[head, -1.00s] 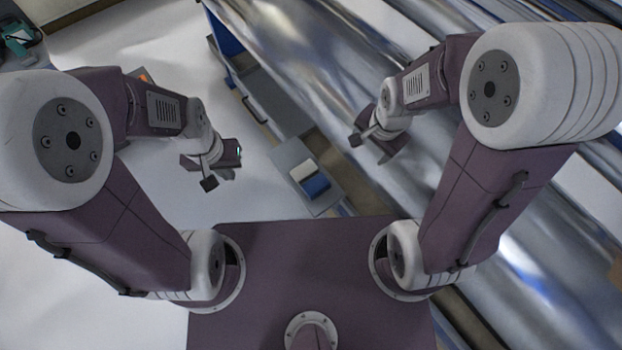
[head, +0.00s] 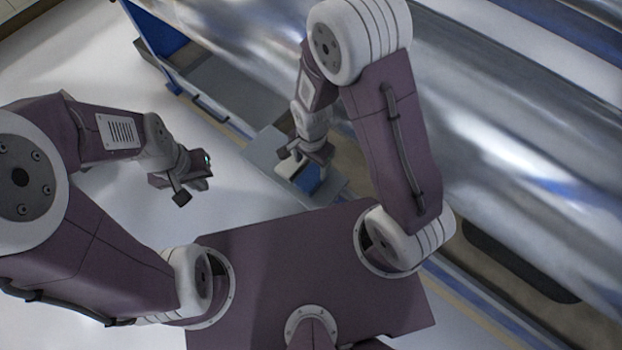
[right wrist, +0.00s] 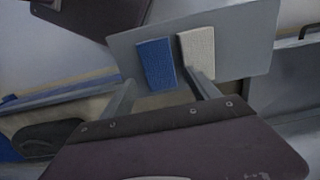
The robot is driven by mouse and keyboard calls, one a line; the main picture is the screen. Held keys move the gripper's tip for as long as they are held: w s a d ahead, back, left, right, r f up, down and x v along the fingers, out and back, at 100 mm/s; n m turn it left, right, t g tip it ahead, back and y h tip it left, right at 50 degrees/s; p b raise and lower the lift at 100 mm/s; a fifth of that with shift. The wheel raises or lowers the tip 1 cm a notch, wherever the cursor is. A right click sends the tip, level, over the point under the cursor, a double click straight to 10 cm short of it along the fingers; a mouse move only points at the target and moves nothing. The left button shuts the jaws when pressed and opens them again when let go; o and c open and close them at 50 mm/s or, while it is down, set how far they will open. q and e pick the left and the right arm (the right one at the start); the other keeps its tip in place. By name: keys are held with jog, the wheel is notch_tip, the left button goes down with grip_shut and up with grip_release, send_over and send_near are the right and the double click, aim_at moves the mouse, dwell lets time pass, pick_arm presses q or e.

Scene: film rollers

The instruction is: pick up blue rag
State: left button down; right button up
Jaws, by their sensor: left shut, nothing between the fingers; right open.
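The blue rag (head: 309,181) lies on a grey shelf (head: 262,150) beside a white rag (head: 287,166). In the right wrist view the blue rag (right wrist: 156,64) is the left one of the pair, and the white rag (right wrist: 199,48) is close on its right. My right gripper (head: 307,157) is open and over the shelf, partly covering both rags in the head view. Its fingers (right wrist: 164,90) show empty on the near side of the rags. I cannot tell its height above them. My left gripper (head: 184,180) is shut and empty, over the white floor.
Large shiny film rollers (head: 480,130) fill the right side behind the shelf. A blue frame panel (head: 158,38) stands at the upper left of the machine. The white floor (head: 90,190) on the left is clear.

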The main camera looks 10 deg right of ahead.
aim_at(312, 176)
notch_tip(312, 176, down, 2)
jog(key=shift+f+b, duration=0.25)
jog(key=shift+b, duration=0.1)
jog(key=f+b, duration=0.1)
jog(key=f, duration=0.2)
jog(key=f+b, duration=0.1)
jog(key=f, duration=0.1)
jog(key=shift+s+b, duration=0.3)
jog(key=shift+s, duration=0.1)
jog(key=shift+w, duration=0.15)
jog(key=c, duration=1.1)
notch_tip(312, 176, up, 10)
jog(key=p, duration=0.4)
jog(key=shift+r, duration=0.1)
jog(key=o, duration=0.7)
jog(key=c, duration=0.6)
jog(key=shift+o, duration=0.2)
